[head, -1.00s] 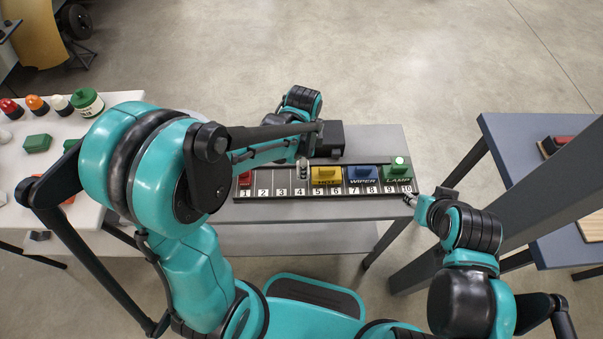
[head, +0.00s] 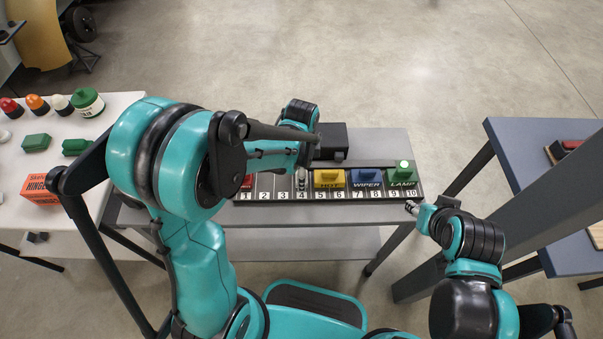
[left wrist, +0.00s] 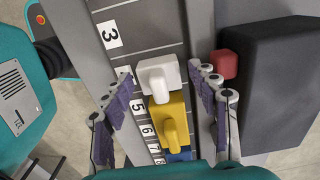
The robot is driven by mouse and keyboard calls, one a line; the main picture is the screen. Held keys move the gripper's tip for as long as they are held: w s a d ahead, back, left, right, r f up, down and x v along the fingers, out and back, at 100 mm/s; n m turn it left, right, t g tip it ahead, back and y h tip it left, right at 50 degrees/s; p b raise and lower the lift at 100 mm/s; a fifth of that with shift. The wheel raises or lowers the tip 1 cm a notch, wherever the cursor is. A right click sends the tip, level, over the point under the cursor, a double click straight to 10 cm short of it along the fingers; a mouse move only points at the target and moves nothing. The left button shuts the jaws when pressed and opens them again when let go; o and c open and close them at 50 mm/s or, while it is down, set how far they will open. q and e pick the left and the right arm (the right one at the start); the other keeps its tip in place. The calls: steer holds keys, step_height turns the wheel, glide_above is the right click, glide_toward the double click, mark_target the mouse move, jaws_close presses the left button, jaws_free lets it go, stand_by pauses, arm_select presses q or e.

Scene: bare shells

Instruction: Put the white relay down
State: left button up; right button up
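The white relay (left wrist: 158,76) sits on the dark numbered rail (left wrist: 146,36), beside the yellow HOT relay (left wrist: 172,122), about where slot 4 is. My left gripper (left wrist: 160,70) is open. Its purple-padded fingers stand on either side of the white relay, with a gap visible on both sides. In the head view, my left gripper (head: 302,178) points down at the rail (head: 270,184) near slot 4; my arm and fingers hide most of the white relay there. My right gripper (head: 412,207) is at the rail's right front end, holding nothing I can see.
A blue WIPER relay (head: 364,177) and green LAMP relay (head: 403,173) sit right of the yellow one, a red one (head: 247,182) at slot 1. A black box (head: 332,141) stands behind the rail, a small red block (left wrist: 223,63) by it. Slots 2 and 3 look empty.

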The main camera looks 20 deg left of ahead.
arm_select(q)
steer(key=shift+r, duration=0.3)
step_height(320, 180, up, 11)
steer(key=p, duration=0.4)
steer(key=s+a+r+n+t, duration=0.2)
steer(key=s+r+n+t, duration=0.1)
steer(key=s+n, duration=0.2)
steer(key=s+a+r+n+t, duration=0.2)
steer(key=s+r+n+t, duration=0.2)
steer(key=n, duration=0.5)
steer(key=shift+s+a+r+n+p, duration=0.2)
steer(key=shift+s+a+n+p, duration=0.15)
steer(key=shift+s, duration=0.3)
steer(key=shift+f+b, duration=0.45)
